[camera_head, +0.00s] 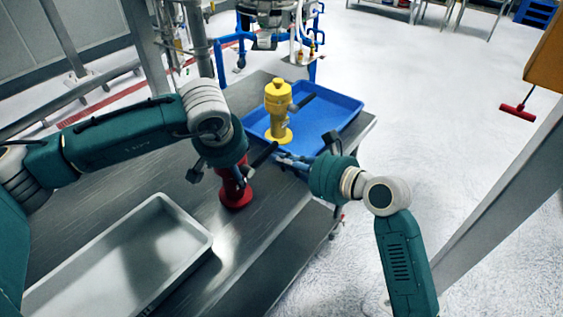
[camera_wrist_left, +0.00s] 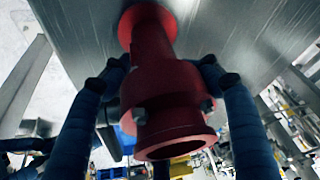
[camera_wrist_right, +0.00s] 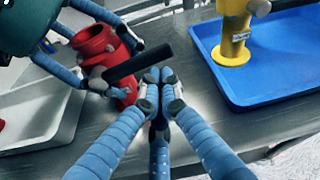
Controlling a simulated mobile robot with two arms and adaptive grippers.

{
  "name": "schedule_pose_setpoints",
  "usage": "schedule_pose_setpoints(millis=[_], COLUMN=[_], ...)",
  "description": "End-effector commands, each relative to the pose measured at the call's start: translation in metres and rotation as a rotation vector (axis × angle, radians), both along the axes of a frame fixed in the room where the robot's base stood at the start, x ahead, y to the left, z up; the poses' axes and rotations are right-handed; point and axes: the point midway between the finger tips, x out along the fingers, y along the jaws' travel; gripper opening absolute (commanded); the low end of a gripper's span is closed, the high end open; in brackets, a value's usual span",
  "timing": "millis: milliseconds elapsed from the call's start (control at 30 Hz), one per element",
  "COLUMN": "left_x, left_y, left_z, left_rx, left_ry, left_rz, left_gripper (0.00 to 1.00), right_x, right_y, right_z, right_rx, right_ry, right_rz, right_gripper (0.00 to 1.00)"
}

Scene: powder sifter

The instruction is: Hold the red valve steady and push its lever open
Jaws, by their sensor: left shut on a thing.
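The red valve (camera_head: 236,188) stands upright on the metal table, partly hidden by my left arm. My left gripper (camera_head: 222,168) is shut on it. In the left wrist view, the fingers (camera_wrist_left: 160,78) lie on both sides of the red valve body (camera_wrist_left: 165,85). The black lever (camera_head: 264,154) sticks out from the valve toward the right gripper. In the right wrist view the lever (camera_wrist_right: 138,62) runs just beyond my right gripper (camera_wrist_right: 160,78), whose fingertips are together and empty. Whether they touch the lever I cannot tell. The right gripper also shows in the head view (camera_head: 281,158).
A yellow valve (camera_head: 279,108) with a black lever stands in the blue tray (camera_head: 345,122) behind. A grey tray (camera_head: 190,228) lies at the front left of the table (camera_head: 262,215). Blue-framed equipment (camera_head: 240,38) stands beyond the table.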

Motion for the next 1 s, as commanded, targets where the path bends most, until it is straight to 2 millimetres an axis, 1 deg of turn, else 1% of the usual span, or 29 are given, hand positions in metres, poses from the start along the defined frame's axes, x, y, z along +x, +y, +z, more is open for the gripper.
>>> schedule_pose_setpoints(millis=[33, 367, 700, 867, 1000], left_x=[-0.004, -0.004, -0.004, -0.003, -0.003], left_y=[0.003, 0.003, 0.003, 0.003, 0.003], left_z=[-0.007, -0.007, -0.007, -0.007, -0.007], left_rx=[0.011, 0.012, 0.012, 0.011, 0.010], left_ry=[0.014, 0.014, 0.014, 0.014, 0.013], left_rz=[0.001, 0.000, 0.000, -0.001, 0.000], left_gripper=[0.03, 0.03, 0.03, 0.03, 0.03], right_x=[0.000, -0.003, -0.011, -0.016, -0.015], right_y=[0.001, 0.002, 0.007, 0.010, 0.010], right_z=[0.006, 0.029, 0.050, 0.057, 0.057], right_rx=[-0.010, -0.166, -0.325, -0.377, -0.380], right_ry=[-0.032, -0.280, -0.529, -0.616, -0.620], right_rz=[-0.001, -0.006, -0.010, -0.011, -0.011], right_gripper=[0.00, 0.00, 0.00, 0.00, 0.00])
